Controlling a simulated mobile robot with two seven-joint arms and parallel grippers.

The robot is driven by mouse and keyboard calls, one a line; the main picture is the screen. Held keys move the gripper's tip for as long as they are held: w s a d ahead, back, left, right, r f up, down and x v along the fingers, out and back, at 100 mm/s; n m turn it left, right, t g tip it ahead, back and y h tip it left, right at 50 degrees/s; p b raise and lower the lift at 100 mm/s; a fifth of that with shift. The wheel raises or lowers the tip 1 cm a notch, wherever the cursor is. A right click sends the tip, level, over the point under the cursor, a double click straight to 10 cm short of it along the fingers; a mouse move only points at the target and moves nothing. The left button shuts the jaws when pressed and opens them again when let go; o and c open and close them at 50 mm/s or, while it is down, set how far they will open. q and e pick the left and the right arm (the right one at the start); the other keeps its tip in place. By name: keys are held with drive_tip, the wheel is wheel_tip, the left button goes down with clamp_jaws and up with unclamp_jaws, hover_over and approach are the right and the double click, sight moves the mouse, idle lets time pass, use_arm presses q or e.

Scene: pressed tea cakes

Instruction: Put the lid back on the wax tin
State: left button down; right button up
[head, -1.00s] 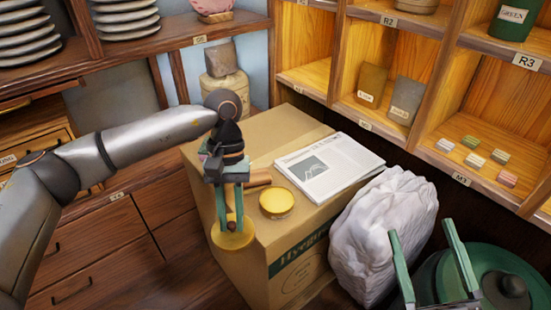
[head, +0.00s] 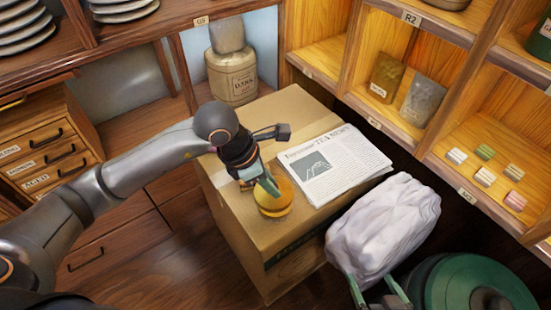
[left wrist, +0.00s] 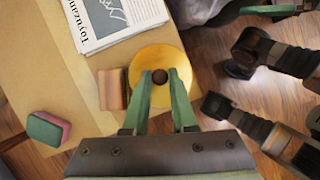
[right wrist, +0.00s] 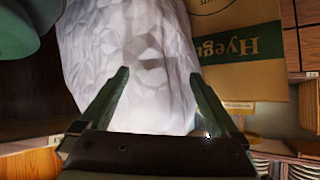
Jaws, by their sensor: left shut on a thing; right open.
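The round yellow lid (left wrist: 170,58) has a small dark knob, and my left gripper (left wrist: 160,76) is shut on that knob. In the head view my left gripper (head: 270,187) points down at the box top, with the lid held level beneath it. The wax tin (head: 275,212) is directly under the lid, and mostly hidden by it. I cannot tell whether lid and tin touch. My right gripper (head: 380,294) is open and empty at the bottom of the head view, by the white bag (head: 385,228); its fingers frame the bag in the right wrist view (right wrist: 160,100).
The cardboard box (head: 225,185) carries the tin and a newspaper (head: 330,165). A wooden block (left wrist: 113,90) and a green-and-pink block (left wrist: 48,128) lie beside the lid. A green round container (head: 475,285) stands at lower right. Shelves (head: 440,165) line the right.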

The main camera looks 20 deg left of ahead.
use_arm(q)
drive_tip(key=shift+w+r+n, duration=0.45)
drive_tip(key=shift+w+n, duration=0.1)
drive_tip(key=shift+n, duration=0.45)
use_arm(e)
drive_tip(key=shift+s+a+f+g, duration=0.1)
drive_tip(key=shift+s+f+g, duration=0.15)
drive_tip(key=shift+f+g, duration=0.35)
use_arm(q)
drive_tip(key=shift+w+t+y, duration=0.2)
drive_tip(key=shift+t+y, duration=0.1)
use_arm(e)
drive_tip(key=shift+s+f, duration=0.1)
drive_tip(key=shift+f, duration=0.25)
use_arm(q)
wheel_tip(320, 180, down, 5)
drive_tip(key=b, duration=0.3)
use_arm(e)
drive_tip(key=f, duration=0.2)
drive_tip(key=shift+d+f, duration=0.25)
drive_tip(key=shift+f, duration=0.05)
use_arm(q)
drive_tip(key=shift+f+b, duration=0.65)
drive_tip(key=shift+b, duration=0.1)
use_arm(e)
drive_tip(key=shift+w+d+t, duration=0.25)
drive_tip(key=shift+w+t, duration=0.05)
drive_tip(key=shift+t, duration=0.1)
drive_tip(key=shift+s+f, duration=0.2)
drive_tip(key=shift+w, duration=0.2)
